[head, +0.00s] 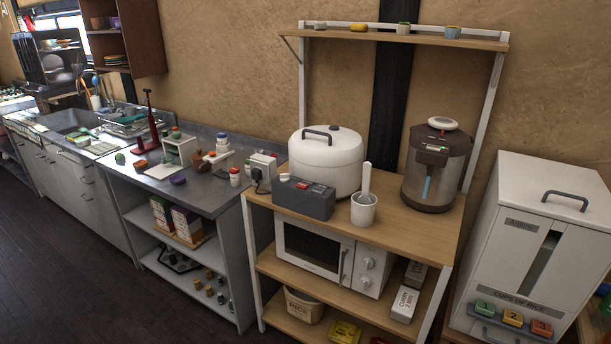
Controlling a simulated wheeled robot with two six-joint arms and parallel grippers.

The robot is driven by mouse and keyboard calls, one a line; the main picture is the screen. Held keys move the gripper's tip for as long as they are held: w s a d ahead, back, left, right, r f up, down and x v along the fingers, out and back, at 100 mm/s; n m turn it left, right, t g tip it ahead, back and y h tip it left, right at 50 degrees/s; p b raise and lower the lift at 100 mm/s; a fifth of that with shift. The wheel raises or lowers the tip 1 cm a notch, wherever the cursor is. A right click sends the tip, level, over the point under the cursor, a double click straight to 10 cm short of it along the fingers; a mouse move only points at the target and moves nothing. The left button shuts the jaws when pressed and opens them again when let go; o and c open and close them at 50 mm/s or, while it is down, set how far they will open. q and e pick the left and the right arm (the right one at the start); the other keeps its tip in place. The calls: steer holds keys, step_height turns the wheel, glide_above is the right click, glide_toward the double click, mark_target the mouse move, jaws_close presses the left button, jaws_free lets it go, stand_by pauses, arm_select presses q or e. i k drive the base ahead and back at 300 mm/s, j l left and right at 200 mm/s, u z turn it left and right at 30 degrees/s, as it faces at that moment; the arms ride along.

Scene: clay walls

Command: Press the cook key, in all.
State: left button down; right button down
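A large round white cooker (326,165) with a dark lid handle stands on the wooden top (412,226) of a rack. A dark grey box (304,199) stands in front of it and hides part of its lower front. The box has small red and pale parts on its top, too small to read. I cannot make out a key marked cook. Neither of my grippers is in view.
A white cup (363,212) with a paddle and a steel-and-brown hot-water pot (436,165) stand on the rack top. A white microwave (331,258) sits below. A white rice dispenser (528,248) with numbered keys is at right, a cluttered grey counter (206,190) at left.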

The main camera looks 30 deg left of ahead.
mark_target(300, 185)
steer(key=i+j, duration=0.15)
steer(key=i, duration=0.25)
steer(key=i+j, duration=0.2)
steer(key=i, duration=0.2)
steer(key=i+j, duration=0.15)
steer(key=i, duration=0.25)
